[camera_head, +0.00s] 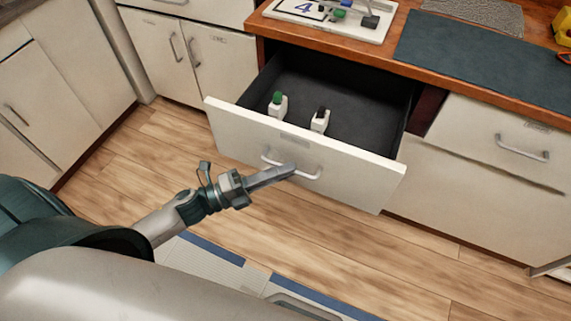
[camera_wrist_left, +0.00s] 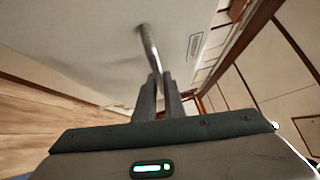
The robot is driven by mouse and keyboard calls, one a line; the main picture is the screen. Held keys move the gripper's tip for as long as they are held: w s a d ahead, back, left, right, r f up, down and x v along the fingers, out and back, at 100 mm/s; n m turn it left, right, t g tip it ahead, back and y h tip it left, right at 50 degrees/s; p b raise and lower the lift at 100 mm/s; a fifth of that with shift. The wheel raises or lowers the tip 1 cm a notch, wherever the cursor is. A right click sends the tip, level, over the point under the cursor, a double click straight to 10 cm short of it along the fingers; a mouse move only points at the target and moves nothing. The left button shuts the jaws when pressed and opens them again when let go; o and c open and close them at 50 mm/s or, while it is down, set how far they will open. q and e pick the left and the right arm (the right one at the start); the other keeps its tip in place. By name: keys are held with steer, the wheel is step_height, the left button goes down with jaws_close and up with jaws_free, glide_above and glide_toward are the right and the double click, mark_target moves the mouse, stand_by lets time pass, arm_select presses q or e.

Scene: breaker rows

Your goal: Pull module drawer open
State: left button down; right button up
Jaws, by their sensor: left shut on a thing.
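The module drawer (camera_head: 350,170) is pulled well out of the cabinet, and its dark inside shows. My left gripper (camera_head: 288,171) is shut on the drawer's handle (camera_head: 312,175), at the middle of the white front. In the left wrist view the handle (camera_wrist_left: 149,45) runs down between the two fingers (camera_wrist_left: 160,92). The fingers hide part of it. My right gripper is not in view.
The wooden counter (camera_head: 400,70) above carries a white tray (camera_head: 345,25) and a dark mat (camera_head: 480,55). A closed drawer (camera_head: 500,135) is at the right. Closed cabinets stand at the left.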

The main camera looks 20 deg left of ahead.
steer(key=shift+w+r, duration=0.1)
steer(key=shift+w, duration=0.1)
arm_select(q)
steer(key=c, duration=1.8)
jaws_free()
steer(key=shift+c, duration=0.2)
